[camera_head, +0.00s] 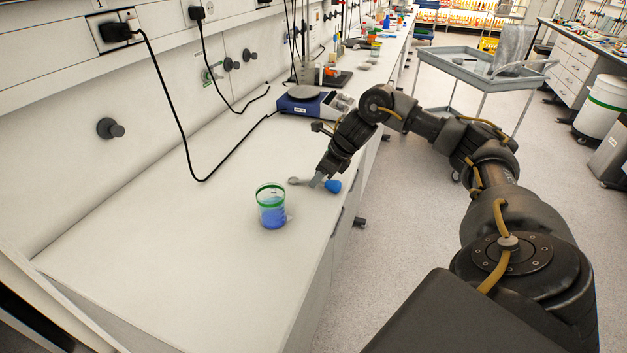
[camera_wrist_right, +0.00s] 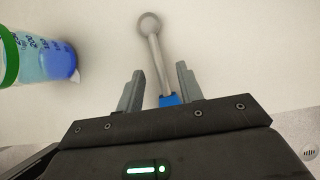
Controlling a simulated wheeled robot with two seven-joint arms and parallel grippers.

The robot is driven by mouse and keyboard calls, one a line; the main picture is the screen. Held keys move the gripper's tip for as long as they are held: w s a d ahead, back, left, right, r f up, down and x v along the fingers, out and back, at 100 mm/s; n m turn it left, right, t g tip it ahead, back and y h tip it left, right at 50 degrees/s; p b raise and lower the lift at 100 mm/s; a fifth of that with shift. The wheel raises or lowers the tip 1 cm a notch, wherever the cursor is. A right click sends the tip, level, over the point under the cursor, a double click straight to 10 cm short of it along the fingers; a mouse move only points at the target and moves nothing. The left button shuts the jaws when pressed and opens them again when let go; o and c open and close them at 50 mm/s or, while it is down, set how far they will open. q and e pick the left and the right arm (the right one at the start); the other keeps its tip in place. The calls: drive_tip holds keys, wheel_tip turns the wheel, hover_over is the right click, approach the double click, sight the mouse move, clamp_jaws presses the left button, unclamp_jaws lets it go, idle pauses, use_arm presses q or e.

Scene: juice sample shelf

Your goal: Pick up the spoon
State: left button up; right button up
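The spoon (camera_wrist_right: 158,60) lies on the white bench, with a grey round bowl, a thin grey shaft and a blue handle (camera_head: 333,186). In the head view its bowl (camera_head: 294,181) points left. My right gripper (camera_head: 317,181) is over the spoon near where the shaft meets the blue handle. In the right wrist view the right gripper's fingers (camera_wrist_right: 160,70) are apart, one on each side of the spoon, with gaps to both. Part of the handle is hidden behind the gripper body. My left gripper is not in view.
A beaker (camera_head: 271,207) with a green rim and blue contents stands left of the spoon; it also shows in the wrist view (camera_wrist_right: 40,58). A blue hotplate device (camera_head: 306,104) stands farther back. The near bench (camera_head: 190,260) is clear. The bench's edge runs close to the blue handle.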

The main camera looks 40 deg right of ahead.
drive_tip(key=shift+w+a+f, duration=0.2)
drive_tip(key=shift+w+f, duration=0.15)
drive_tip(key=shift+f, duration=0.25)
drive_tip(key=shift+c, duration=0.5)
clamp_jaws()
